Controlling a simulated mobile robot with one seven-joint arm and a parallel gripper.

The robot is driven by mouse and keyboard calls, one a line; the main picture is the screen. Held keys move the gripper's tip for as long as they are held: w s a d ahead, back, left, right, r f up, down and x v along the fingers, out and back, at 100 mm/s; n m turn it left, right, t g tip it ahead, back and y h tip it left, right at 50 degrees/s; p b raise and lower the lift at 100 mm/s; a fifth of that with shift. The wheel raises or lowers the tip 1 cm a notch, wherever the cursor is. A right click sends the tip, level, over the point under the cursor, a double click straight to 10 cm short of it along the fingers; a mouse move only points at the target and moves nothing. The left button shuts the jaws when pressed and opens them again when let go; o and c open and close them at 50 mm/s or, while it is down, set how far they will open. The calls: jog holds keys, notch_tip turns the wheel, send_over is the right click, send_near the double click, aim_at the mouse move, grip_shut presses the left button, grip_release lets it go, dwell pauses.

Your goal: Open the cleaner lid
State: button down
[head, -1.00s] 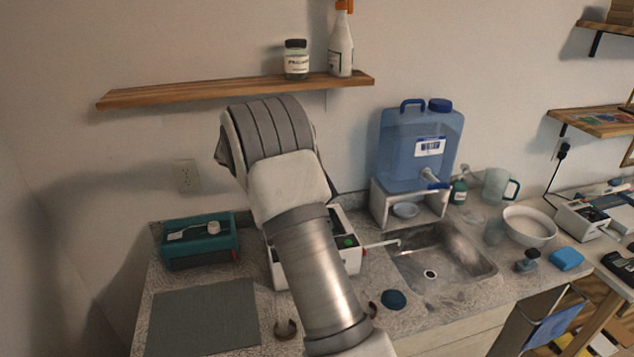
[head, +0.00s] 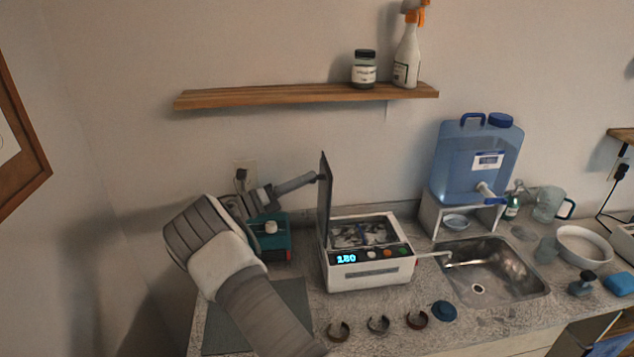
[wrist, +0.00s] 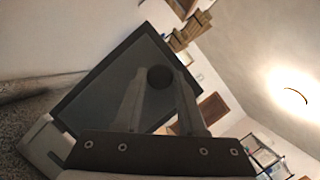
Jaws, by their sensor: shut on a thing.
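The white cleaner (head: 368,272) stands on the counter with a lit blue display. Its dark lid (head: 325,208) stands about upright at the cleaner's left side, and the basin (head: 362,232) is uncovered, with some contents showing. My gripper (head: 316,178) reaches in from the left at the upper part of the lid. In the wrist view, my gripper's fingers (wrist: 160,82) are on either side of the round dark knob (wrist: 159,77) and shut on it. The lid's face (wrist: 98,92) spreads behind them.
A teal device (head: 271,240) sits left of the cleaner, behind my arm. A sink (head: 490,270) and a blue water jug (head: 476,160) are to the right. Several small rings and a blue cap (head: 444,311) lie in front. A wooden shelf (head: 305,96) hangs above.

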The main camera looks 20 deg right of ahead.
jog(key=shift+w+a+f+n+h+b, duration=0.1)
jog(key=shift+a+f+n+h+b, duration=0.15)
jog(key=shift+a, duration=0.25)
jog(key=shift+w+a+f+h+b, duration=0.2)
jog(key=shift+a+h, duration=0.15)
jog(key=shift+a, duration=0.15)
jog(key=shift+w+a+f+n+h+b, duration=0.1)
jog(key=shift+a+f+n+h+b, duration=0.15)
jog(key=shift+a, duration=0.25)
jog(key=shift+r, duration=0.1)
jog(key=shift+c, duration=2.4)
grip_release()
jog(key=b+v, duration=0.4)
jog(key=v, duration=1.3)
jog(key=shift+f, duration=0.2)
